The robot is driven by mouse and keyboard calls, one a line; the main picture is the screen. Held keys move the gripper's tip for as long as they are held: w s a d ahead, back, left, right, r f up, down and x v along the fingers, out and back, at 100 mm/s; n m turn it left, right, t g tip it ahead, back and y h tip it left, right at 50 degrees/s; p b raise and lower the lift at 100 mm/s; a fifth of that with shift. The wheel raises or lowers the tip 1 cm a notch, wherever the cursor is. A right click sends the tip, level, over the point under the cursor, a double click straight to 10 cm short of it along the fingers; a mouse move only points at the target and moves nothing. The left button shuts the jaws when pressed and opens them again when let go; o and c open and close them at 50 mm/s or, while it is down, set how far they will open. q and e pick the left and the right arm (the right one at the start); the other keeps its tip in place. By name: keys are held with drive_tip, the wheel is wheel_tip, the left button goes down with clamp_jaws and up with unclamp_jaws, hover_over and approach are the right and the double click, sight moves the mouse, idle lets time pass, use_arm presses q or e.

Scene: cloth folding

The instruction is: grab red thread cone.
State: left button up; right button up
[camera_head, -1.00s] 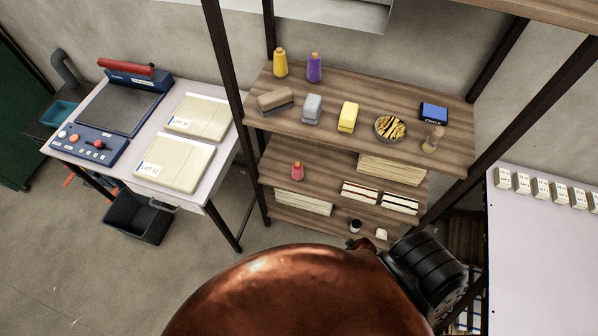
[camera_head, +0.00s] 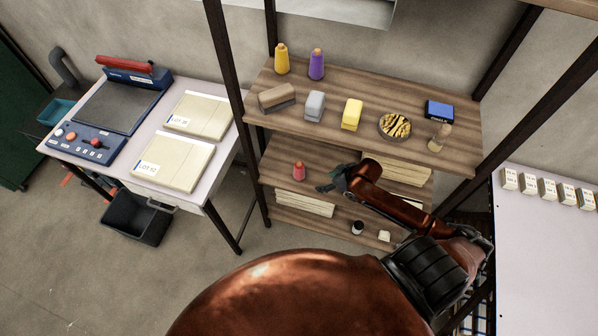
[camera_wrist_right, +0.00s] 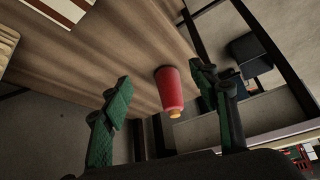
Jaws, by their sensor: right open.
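The red thread cone (camera_head: 299,171) stands upright on the middle shelf (camera_head: 276,160), near its left end. In the right wrist view the red cone (camera_wrist_right: 171,92) shows ahead of the fingers, nearer the right one, with its tan tip toward the picture's bottom. My right gripper (camera_head: 326,188) is a short way to the right of the cone, pointing left toward it, apart from it. In the right wrist view its green-padded fingers (camera_wrist_right: 165,112) are spread wide with nothing held. My left gripper is not in view.
The upper shelf (camera_head: 345,84) holds a yellow cone (camera_head: 281,59), a purple cone (camera_head: 316,64), a bowl (camera_head: 394,126) and blocks. A dark post (camera_head: 232,100) stands left of the cone.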

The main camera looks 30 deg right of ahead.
sight(301, 166)
drive_tip(key=w+a, duration=0.1)
drive_tip(key=w, duration=0.2)
drive_tip(key=w+a, duration=0.1)
drive_tip(key=w, duration=0.2)
drive_tip(key=w+a+b, duration=0.1)
drive_tip(key=w, duration=0.3)
drive_tip(key=shift+w+a+r, duration=0.1)
drive_tip(key=shift+w+a, duration=0.25)
drive_tip(key=shift+w, duration=0.4)
drive_tip(key=b+x, duration=0.1)
drive_tip(key=x, duration=0.4)
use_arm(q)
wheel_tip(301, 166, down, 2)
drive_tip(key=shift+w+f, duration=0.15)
use_arm(e)
drive_tip(key=shift+c, duration=0.4)
drive_tip(key=c, duration=1.2)
drive_tip(key=shift+c, duration=0.2)
